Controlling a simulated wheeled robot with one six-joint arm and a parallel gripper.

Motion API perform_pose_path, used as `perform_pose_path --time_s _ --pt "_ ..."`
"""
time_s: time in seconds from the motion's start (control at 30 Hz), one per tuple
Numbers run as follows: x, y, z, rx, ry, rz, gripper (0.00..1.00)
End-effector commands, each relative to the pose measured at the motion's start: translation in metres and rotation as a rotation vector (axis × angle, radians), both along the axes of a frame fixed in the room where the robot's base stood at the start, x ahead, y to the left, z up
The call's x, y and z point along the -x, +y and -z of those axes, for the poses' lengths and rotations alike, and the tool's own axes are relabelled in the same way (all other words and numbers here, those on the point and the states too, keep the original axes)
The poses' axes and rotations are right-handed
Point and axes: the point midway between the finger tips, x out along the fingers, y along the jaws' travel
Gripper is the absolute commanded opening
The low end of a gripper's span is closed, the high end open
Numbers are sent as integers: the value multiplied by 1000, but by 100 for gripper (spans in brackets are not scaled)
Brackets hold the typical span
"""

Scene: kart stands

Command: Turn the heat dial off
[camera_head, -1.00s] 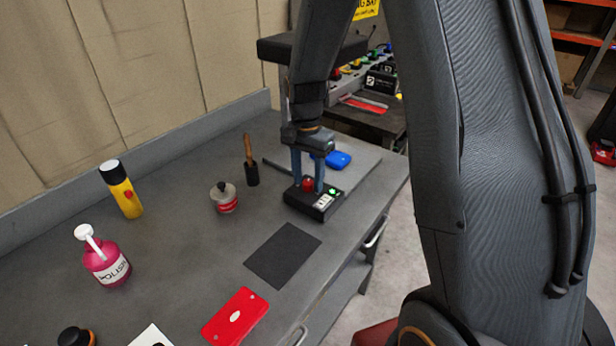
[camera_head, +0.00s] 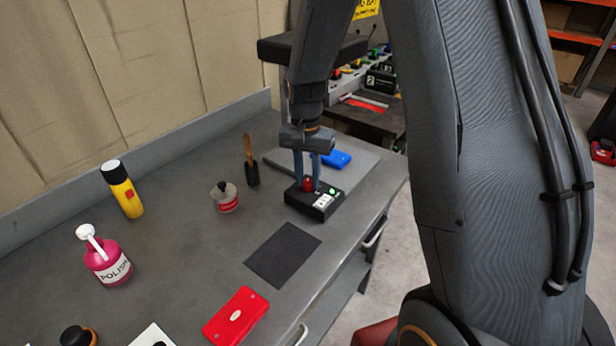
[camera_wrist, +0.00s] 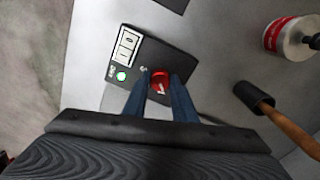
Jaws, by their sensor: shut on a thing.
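The heat dial (camera_head: 308,184) is a red knob on a black control box (camera_head: 313,203) on the grey bench. My gripper (camera_head: 307,185) points down over the box. Its two blue fingers are shut on the dial, one on each side, as the wrist view (camera_wrist: 160,85) also shows. The fingers partly cover the dial's sides.
A dark mat (camera_head: 283,255) and a red case (camera_head: 236,316) lie in front of the box. A blue object (camera_head: 337,159) lies behind.

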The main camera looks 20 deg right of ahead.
Motion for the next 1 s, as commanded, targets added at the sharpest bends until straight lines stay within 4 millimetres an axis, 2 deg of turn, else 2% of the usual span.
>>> perform_pose_path --time_s 0.6,1.0 --pt "0 0 -2 1 -1 -561 2" --pt "0 0 -1 1 -2 -773 2"
